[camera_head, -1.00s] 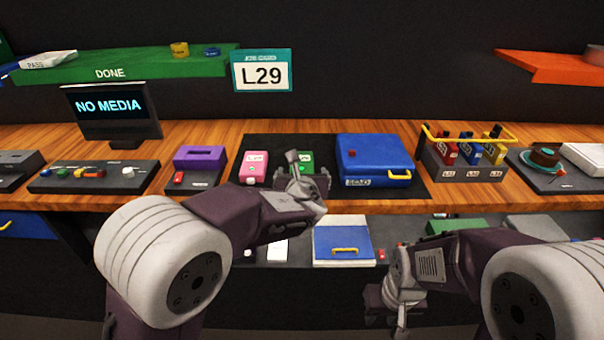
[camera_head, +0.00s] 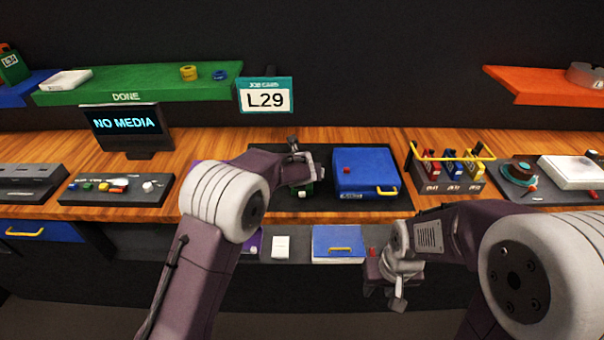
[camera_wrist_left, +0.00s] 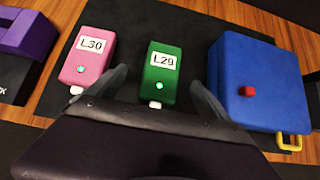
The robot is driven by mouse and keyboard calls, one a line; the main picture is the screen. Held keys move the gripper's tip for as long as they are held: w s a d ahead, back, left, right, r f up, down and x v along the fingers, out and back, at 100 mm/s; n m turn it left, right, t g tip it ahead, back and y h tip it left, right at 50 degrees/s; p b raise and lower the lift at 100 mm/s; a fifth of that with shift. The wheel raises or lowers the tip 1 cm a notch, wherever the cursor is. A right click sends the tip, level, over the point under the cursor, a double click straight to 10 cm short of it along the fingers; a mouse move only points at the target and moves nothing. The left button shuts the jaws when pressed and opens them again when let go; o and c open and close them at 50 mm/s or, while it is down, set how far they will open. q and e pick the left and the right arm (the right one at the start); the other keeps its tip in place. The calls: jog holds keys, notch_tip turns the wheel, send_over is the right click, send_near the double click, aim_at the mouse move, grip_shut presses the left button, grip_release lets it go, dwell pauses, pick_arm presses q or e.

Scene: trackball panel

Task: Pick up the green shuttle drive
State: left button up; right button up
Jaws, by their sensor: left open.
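The green shuttle drive (camera_wrist_left: 160,75), labelled L29 with a lit green dot, lies on the black mat (camera_wrist_left: 205,25) between a pink drive (camera_wrist_left: 88,55) labelled L30 and a blue case (camera_wrist_left: 258,80). In the left wrist view my left gripper (camera_wrist_left: 158,85) is open, with one finger on each side of the green drive's lower part. I cannot tell whether the fingers touch it. In the head view my left gripper (camera_head: 300,178) mostly hides the green drive (camera_head: 308,188). My right gripper (camera_head: 385,285) is low in front of the bench, its jaws unclear.
The blue case (camera_head: 365,170) stands close right of the left gripper. A rack of small drives (camera_head: 450,170) stands farther right. A NO MEDIA screen (camera_head: 125,125) and a control panel (camera_head: 115,188) are at left. An L29 job card (camera_head: 265,97) hangs behind.

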pick_arm(q)
jog(key=x, duration=0.3)
jog(key=shift+w+f, duration=0.1)
jog(key=shift+f, duration=0.05)
jog(key=x, duration=0.1)
jog(key=p+x, duration=0.1)
jog(key=x, duration=0.3)
jog(key=shift+d+f, duration=0.15)
jog(key=shift+d, duration=0.1)
jog(key=shift+c, duration=0.6)
jog(key=c, duration=1.3)
notch_tip(320, 180, up, 10)
jog(key=p, duration=0.3)
jog(key=shift+p, duration=0.4)
jog(key=shift+f+b, duration=3.2)
jog(key=shift+f, duration=1.35)
jog(key=shift+f, duration=0.35)
